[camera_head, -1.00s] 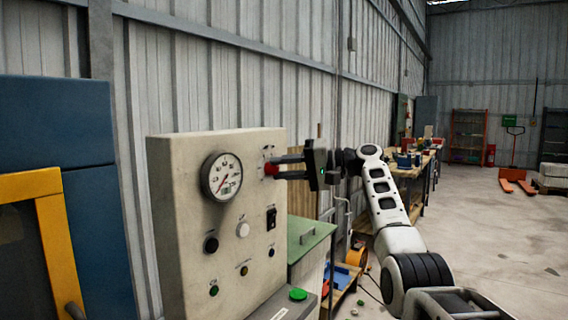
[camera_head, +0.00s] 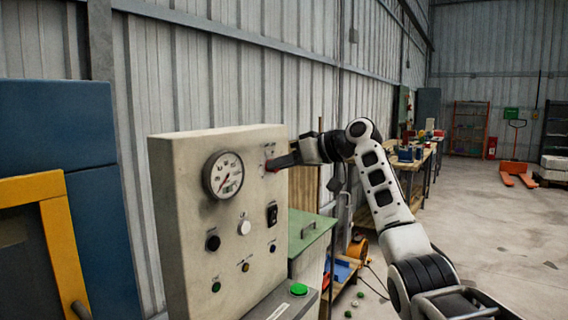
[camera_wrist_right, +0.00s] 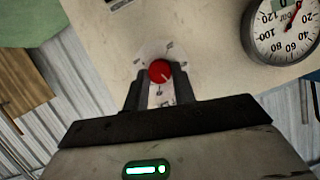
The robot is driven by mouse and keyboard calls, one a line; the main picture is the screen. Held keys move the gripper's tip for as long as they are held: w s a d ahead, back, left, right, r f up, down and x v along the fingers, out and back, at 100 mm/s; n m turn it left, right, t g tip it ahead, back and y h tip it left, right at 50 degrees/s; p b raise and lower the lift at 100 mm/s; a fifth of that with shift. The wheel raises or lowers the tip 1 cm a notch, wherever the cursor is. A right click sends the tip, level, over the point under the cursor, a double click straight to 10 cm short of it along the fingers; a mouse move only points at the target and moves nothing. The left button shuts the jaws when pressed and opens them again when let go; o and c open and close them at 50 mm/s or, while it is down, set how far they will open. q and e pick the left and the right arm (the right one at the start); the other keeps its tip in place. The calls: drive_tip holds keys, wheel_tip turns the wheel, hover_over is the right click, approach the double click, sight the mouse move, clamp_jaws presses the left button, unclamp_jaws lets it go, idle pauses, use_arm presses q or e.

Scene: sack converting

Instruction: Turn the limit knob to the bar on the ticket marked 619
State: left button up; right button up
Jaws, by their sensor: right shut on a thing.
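The limit knob is a small red knob at the upper right of the beige panel (camera_head: 183,240). In the right wrist view the red knob (camera_wrist_right: 160,71) sits between my fingertips, with a pale mark on its face and small scale marks around it. My right gripper (camera_wrist_right: 161,84) is shut on it. In the head view my right gripper (camera_head: 270,164) hides most of the knob. A round bar gauge (camera_head: 224,175) is left of the knob; it also shows in the right wrist view (camera_wrist_right: 286,30). No ticket number is readable. My left gripper is not in view.
Below the gauge are a black knob (camera_head: 213,243), a white knob (camera_head: 244,227), a black switch (camera_head: 272,214) and small buttons. A green-topped cabinet (camera_head: 312,232) stands right of the panel.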

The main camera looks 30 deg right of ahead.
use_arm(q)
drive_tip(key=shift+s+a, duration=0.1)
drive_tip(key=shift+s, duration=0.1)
use_arm(e)
drive_tip(key=n+h, duration=0.1)
drive_tip(key=n, duration=0.1)
drive_tip(key=n+t+h, duration=0.1)
drive_tip(key=n, duration=0.1)
drive_tip(key=shift+s+a+h, duration=0.1)
drive_tip(key=shift+a+h, duration=0.2)
drive_tip(key=shift+f+n, duration=0.1)
drive_tip(key=shift+n, duration=0.2)
drive_tip(key=o, duration=1)
use_arm(q)
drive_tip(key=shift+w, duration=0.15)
drive_tip(key=b, duration=0.1)
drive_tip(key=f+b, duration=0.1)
drive_tip(key=b, duration=0.1)
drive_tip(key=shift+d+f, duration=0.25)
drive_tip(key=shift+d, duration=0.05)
use_arm(e)
drive_tip(key=v, duration=1.6)
